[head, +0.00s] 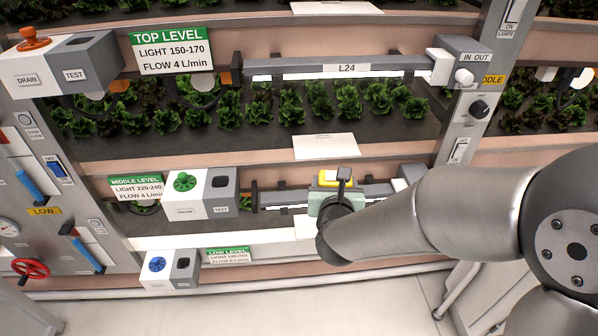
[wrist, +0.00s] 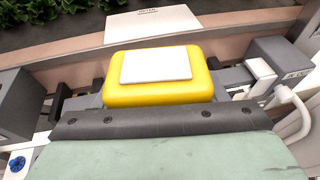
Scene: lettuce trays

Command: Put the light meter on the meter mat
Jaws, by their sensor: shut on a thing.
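The yellow light meter (wrist: 108,92) with a pale top face is held in front of my gripper (head: 336,188). It also shows in the head view (head: 343,179), in front of the middle-level lamp bar. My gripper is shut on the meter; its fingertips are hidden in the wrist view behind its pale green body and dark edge. A white mat (wrist: 150,25) lies beyond and above the meter at the lettuce bed's front, apart from it. In the head view a white mat (head: 325,146) lies on the ledge above the meter. Its small print is unreadable.
The L24 lamp bar (head: 345,68) spans the top level. A green-knob drain box (head: 222,190) stands left of my gripper. Another white mat (head: 305,226) shows partly behind my arm, and one more (head: 336,7) lies at the top. Lettuce rows fill the beds.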

